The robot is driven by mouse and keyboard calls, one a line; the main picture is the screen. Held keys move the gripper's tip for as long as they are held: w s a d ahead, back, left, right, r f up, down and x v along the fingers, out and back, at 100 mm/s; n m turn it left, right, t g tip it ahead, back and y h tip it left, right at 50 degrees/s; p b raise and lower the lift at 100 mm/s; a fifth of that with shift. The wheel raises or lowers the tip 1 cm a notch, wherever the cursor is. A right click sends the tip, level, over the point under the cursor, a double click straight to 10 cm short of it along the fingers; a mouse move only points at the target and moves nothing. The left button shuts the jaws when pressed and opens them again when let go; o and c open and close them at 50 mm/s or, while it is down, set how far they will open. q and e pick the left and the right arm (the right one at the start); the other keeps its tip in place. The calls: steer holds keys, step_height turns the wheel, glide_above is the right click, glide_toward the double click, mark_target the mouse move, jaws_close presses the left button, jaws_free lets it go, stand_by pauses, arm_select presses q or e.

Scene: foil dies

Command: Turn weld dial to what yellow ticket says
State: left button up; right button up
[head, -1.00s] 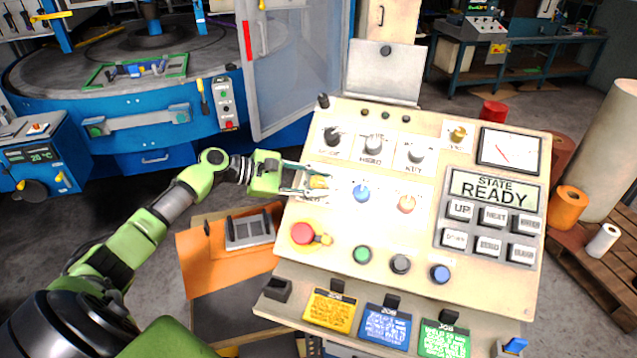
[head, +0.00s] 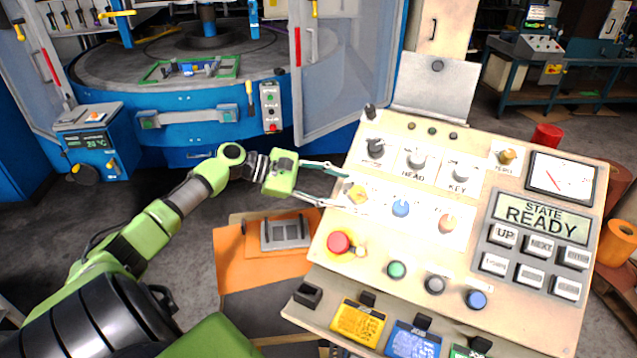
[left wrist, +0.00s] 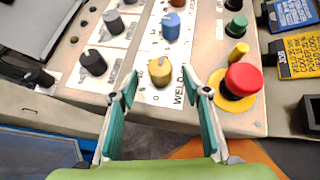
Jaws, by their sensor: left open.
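The weld dial is a yellow knob (head: 356,191) at the left of the lower knob row on the sloping panel. In the left wrist view the dial (left wrist: 160,71) sits beside the word WELD, with a small pale mark on its top; its exact setting is hard to read. My left gripper (head: 344,190) is open, with its fingers spread just short of the dial.
A red mushroom button (head: 339,243) is close below the dial, and a blue knob (head: 400,208) sits to its right. Grey knobs line the row above. A blue ticket (head: 412,340) stands beside the yellow one. An orange surface (head: 232,262) lies left of the panel.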

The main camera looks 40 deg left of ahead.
arm_select(q)
steer(key=v, duration=0.5)
steer(key=shift+s+a+r, duration=0.1)
steer(key=shift+s+a, duration=0.1)
steer(key=shift+s, duration=0.05)
stand_by(0.3)
